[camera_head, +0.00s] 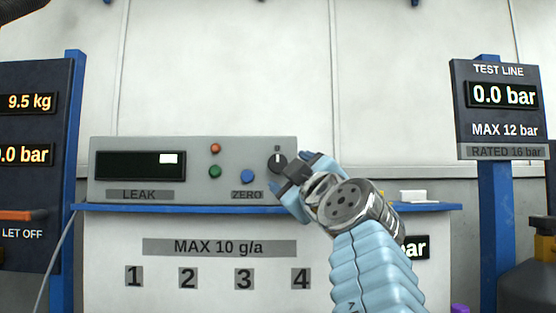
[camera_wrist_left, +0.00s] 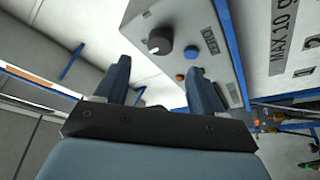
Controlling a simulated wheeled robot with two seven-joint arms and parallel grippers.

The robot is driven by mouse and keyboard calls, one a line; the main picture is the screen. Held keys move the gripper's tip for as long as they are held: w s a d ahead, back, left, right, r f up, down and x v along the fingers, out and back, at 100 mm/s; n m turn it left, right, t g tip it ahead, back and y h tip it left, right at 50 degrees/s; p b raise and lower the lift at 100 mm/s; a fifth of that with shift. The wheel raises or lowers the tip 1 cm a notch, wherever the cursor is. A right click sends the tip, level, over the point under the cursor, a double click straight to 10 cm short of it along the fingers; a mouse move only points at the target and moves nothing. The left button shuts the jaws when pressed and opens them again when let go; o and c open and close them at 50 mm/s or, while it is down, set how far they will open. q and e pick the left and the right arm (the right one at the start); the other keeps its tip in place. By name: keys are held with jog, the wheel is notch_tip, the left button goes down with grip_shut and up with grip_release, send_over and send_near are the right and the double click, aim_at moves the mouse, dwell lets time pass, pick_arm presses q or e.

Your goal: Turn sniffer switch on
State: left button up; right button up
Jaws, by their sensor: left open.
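The grey sniffer unit (camera_head: 143,185) stands on a blue-edged shelf, with a dark display holding a small white block. Its black rotary switch (camera_head: 278,162) is at the face's right end, with a white pointer mark that looks upright. The switch also shows in the left wrist view (camera_wrist_left: 160,42). My left gripper (camera_head: 293,174) is open just right of and in front of the switch. In the left wrist view its fingers (camera_wrist_left: 157,66) stand apart, with the switch beyond the tips, roughly centred between them. I see no contact. My right gripper is not in view.
A blue ZERO button (camera_head: 247,176), a red button (camera_head: 215,148) and a green button (camera_head: 214,172) sit left of the switch. The shelf edge (camera_head: 180,208) runs just below the gripper. A TEST LINE post (camera_head: 490,220) stands right, a gauge panel (camera_head: 35,190) left.

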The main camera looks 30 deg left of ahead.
aim_at(278, 163)
pick_arm(q)
jog(key=p+x, duration=0.2)
jog(key=x, duration=0.5)
jog(key=shift+a+r, duration=0.1)
jog(key=shift+w+a+r+p, duration=0.1)
jog(key=shift+w+a+p, duration=0.2)
jog(key=shift+w+a, duration=0.25)
jog(key=shift+c, duration=0.5)
jog(key=c, duration=1)
